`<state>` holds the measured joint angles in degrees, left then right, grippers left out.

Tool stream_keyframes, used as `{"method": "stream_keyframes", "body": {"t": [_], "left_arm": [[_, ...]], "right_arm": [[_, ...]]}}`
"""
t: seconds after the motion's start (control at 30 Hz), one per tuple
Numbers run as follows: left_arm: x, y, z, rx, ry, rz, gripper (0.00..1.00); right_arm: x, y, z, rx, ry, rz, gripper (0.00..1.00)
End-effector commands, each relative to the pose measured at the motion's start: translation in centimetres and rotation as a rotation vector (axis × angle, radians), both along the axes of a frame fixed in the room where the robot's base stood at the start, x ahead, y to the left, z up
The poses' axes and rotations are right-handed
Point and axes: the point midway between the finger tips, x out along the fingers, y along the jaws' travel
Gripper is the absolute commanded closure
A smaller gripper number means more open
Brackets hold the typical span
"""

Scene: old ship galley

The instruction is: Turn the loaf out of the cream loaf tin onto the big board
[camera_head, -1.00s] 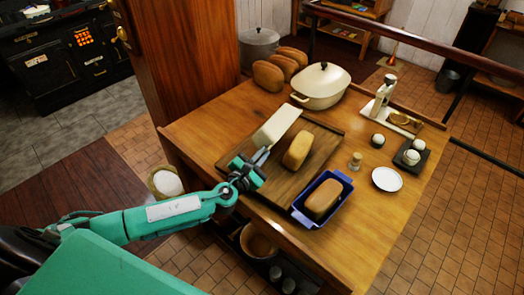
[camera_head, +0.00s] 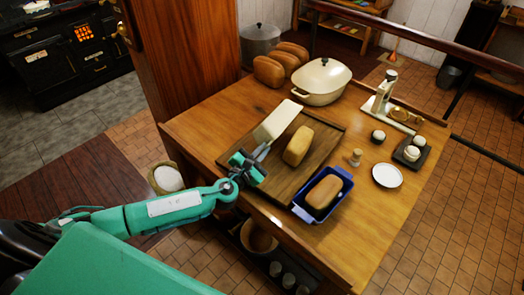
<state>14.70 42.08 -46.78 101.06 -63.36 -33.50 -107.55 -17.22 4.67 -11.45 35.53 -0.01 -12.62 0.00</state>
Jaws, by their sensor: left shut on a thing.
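The cream loaf tin (camera_head: 277,121) is tilted over the far left part of the big board (camera_head: 278,188), its outer side toward me. My left gripper (camera_head: 262,152) is shut on the near end of the tin. A golden loaf (camera_head: 298,146) lies on the big board just right of the tin, outside it and apart from the gripper. The inside of the tin is hidden from this view. My right gripper is not in view.
A blue tin with a loaf (camera_head: 341,180) stands at the board's right edge. A cream lidded pot (camera_head: 322,80) and several loaves (camera_head: 270,70) stand behind.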

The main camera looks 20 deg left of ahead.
Motion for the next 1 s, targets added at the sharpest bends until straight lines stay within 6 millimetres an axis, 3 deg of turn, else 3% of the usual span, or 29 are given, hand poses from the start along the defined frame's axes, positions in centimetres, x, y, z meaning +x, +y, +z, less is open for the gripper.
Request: {"method": "stream_keyframes", "body": {"t": [0.8,1.0], "left_arm": [[0.4,2.3,5.8,0.000,-0.001,0.000,1.00],[0.4,2.4,6.0,0.000,-0.001,0.000,1.00]], "right_arm": [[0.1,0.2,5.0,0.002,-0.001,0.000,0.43],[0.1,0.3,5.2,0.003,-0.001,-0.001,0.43]]}}
